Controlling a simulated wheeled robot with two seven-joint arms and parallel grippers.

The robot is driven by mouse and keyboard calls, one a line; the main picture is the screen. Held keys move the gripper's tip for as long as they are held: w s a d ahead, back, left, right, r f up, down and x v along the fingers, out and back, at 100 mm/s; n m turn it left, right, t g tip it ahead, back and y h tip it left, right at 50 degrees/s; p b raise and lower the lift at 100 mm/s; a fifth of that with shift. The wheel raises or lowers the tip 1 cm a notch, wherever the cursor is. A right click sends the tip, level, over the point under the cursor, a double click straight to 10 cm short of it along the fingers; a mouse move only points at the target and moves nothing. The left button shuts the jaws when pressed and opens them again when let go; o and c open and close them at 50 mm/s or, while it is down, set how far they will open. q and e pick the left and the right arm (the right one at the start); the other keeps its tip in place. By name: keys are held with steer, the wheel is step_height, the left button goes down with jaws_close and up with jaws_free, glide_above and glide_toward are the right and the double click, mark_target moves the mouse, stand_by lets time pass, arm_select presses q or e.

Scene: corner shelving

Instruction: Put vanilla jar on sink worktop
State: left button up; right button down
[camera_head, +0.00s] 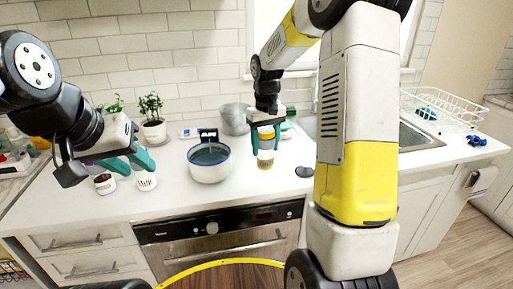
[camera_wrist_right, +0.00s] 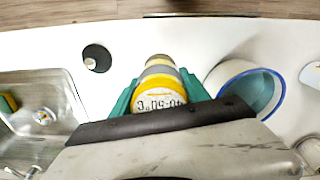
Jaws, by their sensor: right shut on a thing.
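The vanilla jar (camera_head: 265,157), a small jar with a yellow band and pale label, is between the teal fingers of my right gripper (camera_head: 264,145). The gripper is shut on it. In the right wrist view the jar (camera_wrist_right: 160,92) sits upright between both fingers. It is over the white worktop (camera_head: 250,188); I cannot tell whether its base touches. The sink (camera_head: 412,138) is set into the same worktop further right, partly behind my right arm. My left gripper (camera_head: 133,164) is at the left with its fingers apart, above small jars.
A white pot with blue rim (camera_head: 209,164) stands just left of the held jar. A dark round object (camera_head: 304,172) lies to its right. A potted plant (camera_head: 152,118) and metal pot (camera_head: 235,118) stand behind. A dish rack (camera_head: 445,106) is beyond the sink.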

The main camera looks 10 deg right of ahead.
mark_target(266, 129)
steer(key=shift+w+d+f, duration=0.1)
steer(key=shift+w+f, duration=0.05)
steer(key=shift+f, duration=1.6)
steer(key=shift+f, duration=0.15)
steer(key=c, duration=0.6)
jaws_free()
steer(key=shift+o, duration=0.2)
step_height(266, 129, up, 12)
steer(key=s+a+r+m+t+y, duration=0.1)
steer(key=s+r+t, duration=0.1)
steer(key=s, duration=1)
steer(key=s+a+r+m+t+y, duration=0.1)
steer(key=s+r+t, duration=0.2)
steer(key=s, duration=0.9)
steer(key=shift+s+a+r+t, duration=0.15)
steer(key=shift+a+r+t, duration=0.15)
steer(key=shift+t, duration=0.3)
